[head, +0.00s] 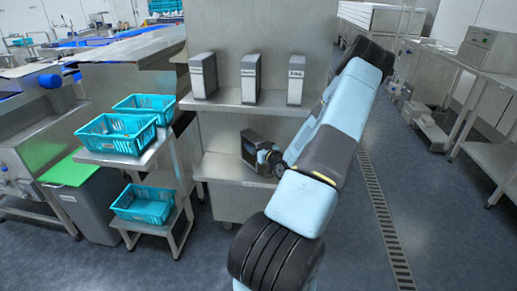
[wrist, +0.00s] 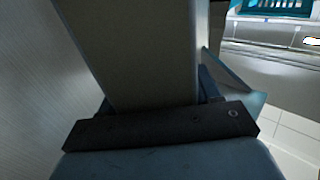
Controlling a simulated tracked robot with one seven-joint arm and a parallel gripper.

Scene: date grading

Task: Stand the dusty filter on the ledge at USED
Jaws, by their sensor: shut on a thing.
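My gripper (head: 262,152) is shut on a dark, boxy filter (head: 250,146) with a paler edge, in the gap between the upper shelf and the lower ledge (head: 222,172). The filter looks tilted; I cannot tell whether it touches the ledge. In the wrist view the filter (wrist: 145,50) shows as a broad grey-brown slab rising from between the fingers. The word USED cannot be read for certain anywhere. The rest of the ledge, to the right, is hidden behind my arm.
Three grey upright boxes with white labels stand on the upper shelf (head: 225,104): left (head: 203,78), middle (head: 250,80) and right (head: 296,82). Teal crates (head: 118,141) sit on a stepped metal stand at the left. A floor drain (head: 385,215) runs along the right.

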